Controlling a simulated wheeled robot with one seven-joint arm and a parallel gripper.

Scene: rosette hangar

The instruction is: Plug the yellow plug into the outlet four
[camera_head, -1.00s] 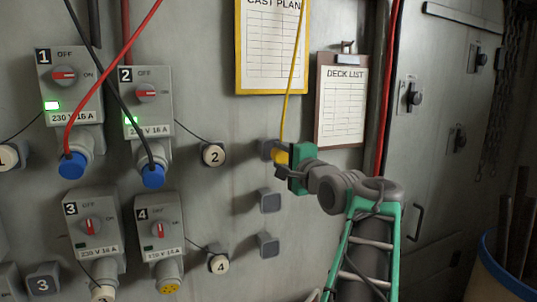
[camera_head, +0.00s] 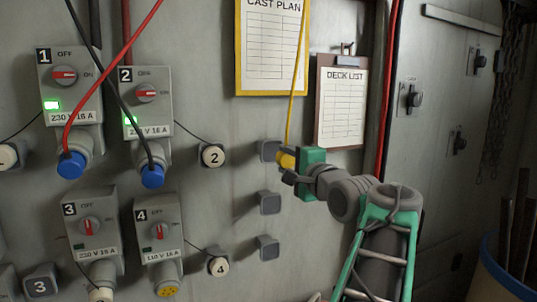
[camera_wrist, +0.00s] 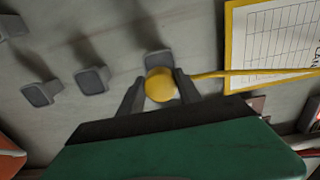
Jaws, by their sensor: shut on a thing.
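The yellow plug (camera_head: 286,160) is held between the fingers of my gripper (camera_head: 289,166), close to the topmost grey wall holder. It also shows in the wrist view (camera_wrist: 160,85), with its yellow cable running off to the right there. In the head view the cable (camera_head: 297,80) rises past the cast plan. Outlet four (camera_head: 158,242) is at the lower left, marked 4 and "110 V 16 A". Its red switch is upright and its lamp is dark. Its yellow socket face (camera_head: 168,289) shows at the bottom, with its cap (camera_head: 218,266) hanging to the right.
Outlets one (camera_head: 70,85) and two (camera_head: 146,100) hold blue plugs with red and black cables and lit green lamps. Outlet three (camera_head: 90,225) is left of four. Grey holders (camera_head: 269,203) stick out of the wall below my gripper. A clipboard (camera_head: 341,100) hangs above it.

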